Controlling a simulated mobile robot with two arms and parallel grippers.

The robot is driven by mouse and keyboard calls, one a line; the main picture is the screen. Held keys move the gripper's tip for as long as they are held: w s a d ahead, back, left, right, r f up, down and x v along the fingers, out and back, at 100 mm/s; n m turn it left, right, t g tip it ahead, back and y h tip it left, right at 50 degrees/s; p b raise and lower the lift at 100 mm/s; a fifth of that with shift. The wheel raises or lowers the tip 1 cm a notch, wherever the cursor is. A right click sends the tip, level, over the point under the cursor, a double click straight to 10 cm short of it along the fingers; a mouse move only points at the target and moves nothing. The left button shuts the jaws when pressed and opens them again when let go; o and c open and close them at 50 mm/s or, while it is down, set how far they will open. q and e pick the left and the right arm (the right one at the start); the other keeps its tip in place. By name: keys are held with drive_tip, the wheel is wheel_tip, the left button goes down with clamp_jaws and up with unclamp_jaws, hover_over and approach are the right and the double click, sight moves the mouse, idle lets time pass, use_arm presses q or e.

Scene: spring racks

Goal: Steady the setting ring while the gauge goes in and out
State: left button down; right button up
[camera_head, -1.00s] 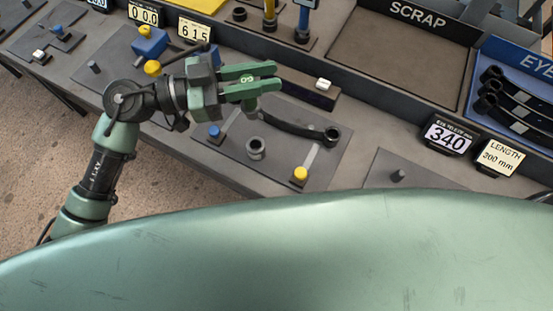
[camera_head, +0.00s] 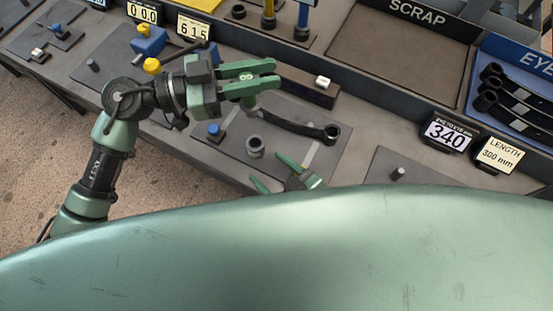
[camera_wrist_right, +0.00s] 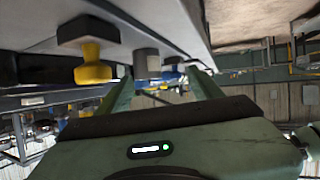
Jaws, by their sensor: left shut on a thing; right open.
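The grey setting ring (camera_head: 255,147) stands upright on the dark fixture plate, and its open top shows. In the right wrist view the ring (camera_wrist_right: 147,62) appears ahead, between the fingers in the picture. My right gripper (camera_head: 268,173) is open and empty, just in front of the ring and apart from it. My left gripper (camera_head: 256,78) is shut on a green-handled gauge (camera_head: 246,89), whose pale tip points down above the plate, behind the ring. The gauge is outside the ring. The fingers hide part of its handle.
A dark leaf spring (camera_head: 300,128) lies behind and right of the ring. A blue knob (camera_head: 214,130) stands to its left. A yellow knob (camera_wrist_right: 93,65) shows beside the ring in the right wrist view. A bare-topped peg (camera_head: 398,173) stands further right.

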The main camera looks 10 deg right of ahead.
sight(252, 142)
drive_tip(key=shift+w+d+r+m, duration=0.5)
drive_tip(key=shift+w+d, duration=0.15)
drive_tip(key=shift+w, duration=0.35)
drive_tip(key=x, duration=1.1)
drive_tip(key=shift+w+a, duration=0.1)
drive_tip(key=shift+w, duration=0.2)
clamp_jaws()
use_arm(q)
wheel_tip(252, 142, down, 13)
drive_tip(key=shift+r, duration=0.15)
